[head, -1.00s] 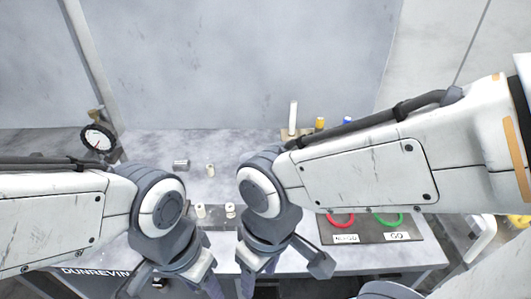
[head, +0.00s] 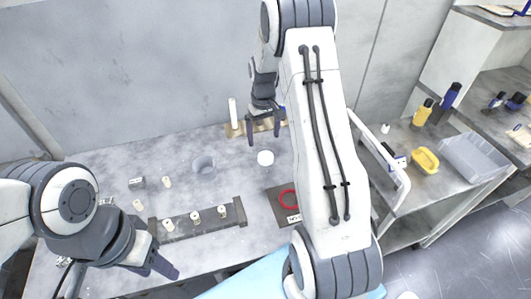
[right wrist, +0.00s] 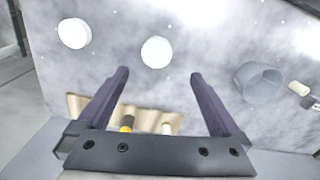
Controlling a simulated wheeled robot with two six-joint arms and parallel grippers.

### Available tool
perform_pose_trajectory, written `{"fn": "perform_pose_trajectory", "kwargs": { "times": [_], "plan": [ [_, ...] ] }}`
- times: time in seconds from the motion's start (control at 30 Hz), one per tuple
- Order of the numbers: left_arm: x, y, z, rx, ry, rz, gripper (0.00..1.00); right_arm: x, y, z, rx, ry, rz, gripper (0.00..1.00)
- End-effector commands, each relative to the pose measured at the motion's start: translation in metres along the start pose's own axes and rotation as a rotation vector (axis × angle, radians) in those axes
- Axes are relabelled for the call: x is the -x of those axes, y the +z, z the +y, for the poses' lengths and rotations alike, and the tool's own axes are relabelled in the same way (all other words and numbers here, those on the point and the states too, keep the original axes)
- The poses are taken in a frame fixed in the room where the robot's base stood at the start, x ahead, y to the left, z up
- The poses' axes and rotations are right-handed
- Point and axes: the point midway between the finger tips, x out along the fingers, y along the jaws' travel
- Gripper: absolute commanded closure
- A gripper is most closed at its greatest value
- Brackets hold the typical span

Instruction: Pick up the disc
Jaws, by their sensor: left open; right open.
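A white round disc (head: 265,158) lies flat on the grey table in the head view, just in front of my right gripper (head: 264,139). In the right wrist view this disc (right wrist: 157,52) is just beyond the open fingertips of my right gripper (right wrist: 159,73), centred between them and not held. A second white disc (right wrist: 74,33) is further left in that view; my right arm seems to hide it in the head view. My left gripper (head: 164,259) is open and empty at the table's front left.
A clear cup (head: 203,166) stands left of the disc. A dark bar (head: 182,228) holds white pegs. A mat with a red ring (head: 288,199) is partly covered by my right arm. A tan rack (head: 240,131) is at the back wall.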

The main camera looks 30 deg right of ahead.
Motion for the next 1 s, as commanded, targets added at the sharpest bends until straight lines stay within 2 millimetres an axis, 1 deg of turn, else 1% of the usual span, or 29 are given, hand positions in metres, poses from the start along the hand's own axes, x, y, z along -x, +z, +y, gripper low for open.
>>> {"fn": "perform_pose_trajectory", "kwargs": {
  "times": [0.1,0.2,0.33,0.43,0.57,0.6,0.7,0.8,1.0],
  "plan": [
    [0.007,0.0,0.001,0.0,0.0,0.0,0.5,-0.019,0.002,0.0,0.0,-0.002,-0.007,0.0],
    [0.009,0.0,0.001,0.0,0.0,0.0,0.5,-0.032,0.002,0.0,0.0,-0.001,-0.004,0.0],
    [0.012,-0.001,0.001,0.001,0.0,0.0,0.5,-0.041,0.002,0.0,0.0,-0.001,-0.003,0.0],
    [0.019,-0.001,0.001,0.001,0.0,0.0,0.5,-0.049,0.004,0.002,-0.001,-0.002,-0.006,0.0],
    [0.033,-0.002,0.002,0.001,0.0,0.0,0.5,-0.067,0.008,0.006,-0.001,-0.002,-0.007,0.0],
    [0.034,-0.002,0.003,0.001,0.0,0.0,0.5,-0.074,0.008,0.007,0.0,-0.002,-0.006,0.0],
    [0.037,-0.002,0.003,0.001,0.0,0.0,0.5,-0.085,0.006,0.007,0.0,0.0,-0.003,0.0],
    [0.037,-0.002,0.003,0.0,0.0,0.0,0.5,-0.091,0.006,0.007,0.0,0.0,-0.001,0.0],
    [0.036,-0.002,0.003,0.0,0.0,0.0,0.5,-0.092,0.006,0.007,0.0,0.001,0.0,0.0]
  ]
}}
